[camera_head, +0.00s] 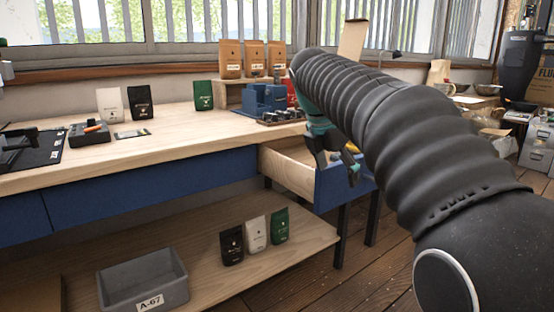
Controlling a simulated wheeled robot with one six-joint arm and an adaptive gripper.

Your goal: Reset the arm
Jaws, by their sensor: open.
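My arm (400,130) is a thick black ribbed sleeve that reaches in from the lower right toward the workbench. My gripper (340,166) points down at the open drawer's blue front (345,187). Its dark fingers are spread and I see nothing held between them. It overlaps the drawer front in the picture; whether it touches the drawer cannot be told. The drawer (287,168) is pulled out from the right end of the bench. Part of its inside is hidden by my gripper and the drawer front.
The wooden bench top (170,145) carries a green bag (203,95), a white bag (110,104), a black bag (140,102) and a blue block-shaped holder (264,99). Brown bags (253,58) stand on a riser. A grey bin (143,280) and three bags sit on the lower shelf (200,250).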

